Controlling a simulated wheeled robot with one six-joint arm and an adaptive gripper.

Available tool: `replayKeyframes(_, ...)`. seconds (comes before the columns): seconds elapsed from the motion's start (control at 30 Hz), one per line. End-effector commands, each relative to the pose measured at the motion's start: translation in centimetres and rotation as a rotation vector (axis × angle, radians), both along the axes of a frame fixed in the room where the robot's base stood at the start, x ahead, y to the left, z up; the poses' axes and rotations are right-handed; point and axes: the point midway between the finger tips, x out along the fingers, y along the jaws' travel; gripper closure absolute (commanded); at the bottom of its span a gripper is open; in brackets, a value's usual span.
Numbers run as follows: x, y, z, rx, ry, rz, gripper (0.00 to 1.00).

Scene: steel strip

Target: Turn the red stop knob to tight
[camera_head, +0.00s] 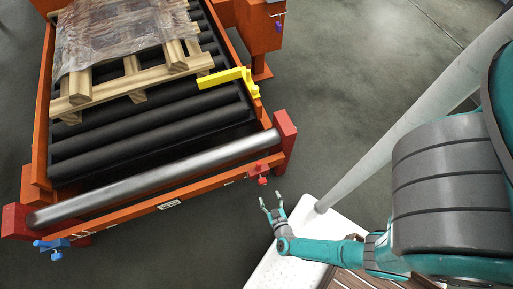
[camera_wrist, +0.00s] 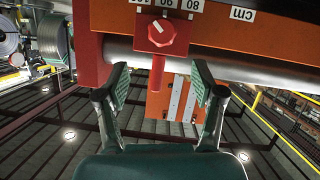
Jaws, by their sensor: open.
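The red stop knob (camera_wrist: 161,34) is in the upper middle of the wrist view, a round knob with a white pointer mark. A red stem (camera_wrist: 157,76) hangs below it. In the head view the red stop (camera_head: 260,168) sits small on the front rail near its right end; its setting is too small to read there. My gripper (camera_head: 270,201) is open and empty just in front of and below the rail. In the wrist view my gripper (camera_wrist: 159,72) has its fingers spread, with the knob above and beyond the fingertips, apart from them.
A scale strip (camera_wrist: 191,6) with numbers and "cm" runs along the orange rail. A steel roller (camera_head: 160,177) lies behind it. A blue stop (camera_head: 53,245) sits at the rail's left end. A yellow bracket (camera_head: 228,79) and a wrapped pallet (camera_head: 120,85) are farther back.

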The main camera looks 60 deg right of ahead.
Motion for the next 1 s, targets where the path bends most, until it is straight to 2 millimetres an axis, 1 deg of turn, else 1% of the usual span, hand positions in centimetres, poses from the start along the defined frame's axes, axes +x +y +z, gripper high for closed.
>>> replayKeyframes(0.1, -0.4, 0.0, -0.3, -0.015, 0.046, 0.000, 0.32)
replayKeyframes(0.27, -0.3, -0.1, -0.4, -0.020, 0.057, -0.004, 0.32)
replayKeyframes(1.0, 1.9, -1.9, -1.5, -0.021, 0.055, -0.006, 0.32)
